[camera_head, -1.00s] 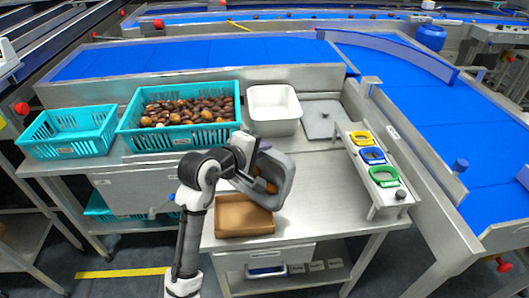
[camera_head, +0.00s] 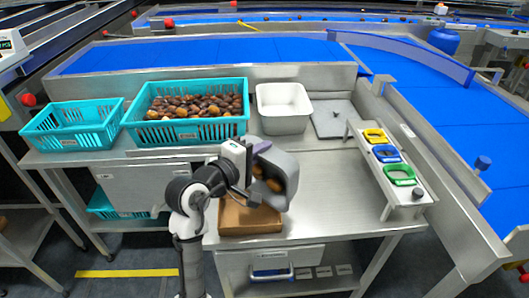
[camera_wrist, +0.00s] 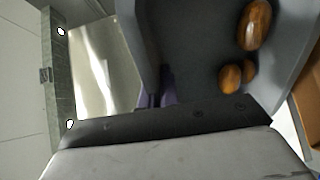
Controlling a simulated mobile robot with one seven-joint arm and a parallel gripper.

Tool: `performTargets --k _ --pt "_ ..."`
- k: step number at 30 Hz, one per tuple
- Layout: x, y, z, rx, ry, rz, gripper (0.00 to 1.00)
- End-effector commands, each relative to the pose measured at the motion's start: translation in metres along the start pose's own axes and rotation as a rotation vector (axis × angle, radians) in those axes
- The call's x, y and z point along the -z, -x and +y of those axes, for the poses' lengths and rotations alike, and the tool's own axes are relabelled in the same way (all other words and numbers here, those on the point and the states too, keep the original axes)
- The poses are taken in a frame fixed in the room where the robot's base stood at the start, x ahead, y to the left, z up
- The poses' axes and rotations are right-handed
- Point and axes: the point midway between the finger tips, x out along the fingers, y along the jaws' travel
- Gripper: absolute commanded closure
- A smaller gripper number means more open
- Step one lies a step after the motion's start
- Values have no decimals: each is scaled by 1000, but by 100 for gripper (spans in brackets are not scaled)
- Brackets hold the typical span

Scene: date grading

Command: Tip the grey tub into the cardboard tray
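The grey tub (camera_head: 287,175) is held on its side, tilted, above the back right part of the cardboard tray (camera_head: 250,230). Several brown dates (camera_head: 273,184) lie inside the tub; they also show in the wrist view (camera_wrist: 256,25). My gripper (camera_wrist: 157,100) is shut on the tub's wall, with purple finger pads against it.
A turquoise crate (camera_head: 186,130) full of dates, an empty turquoise crate (camera_head: 72,137) and a white tub (camera_head: 284,124) stand along the back. A rack with yellow, blue and green rings (camera_head: 399,175) stands at the right. The table (camera_head: 335,190) between is clear.

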Motion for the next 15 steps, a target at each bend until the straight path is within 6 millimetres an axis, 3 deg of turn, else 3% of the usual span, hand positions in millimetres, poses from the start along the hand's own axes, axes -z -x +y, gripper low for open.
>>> performTargets --k 15 --pt "0 20 -6 -153 0 -1 100"
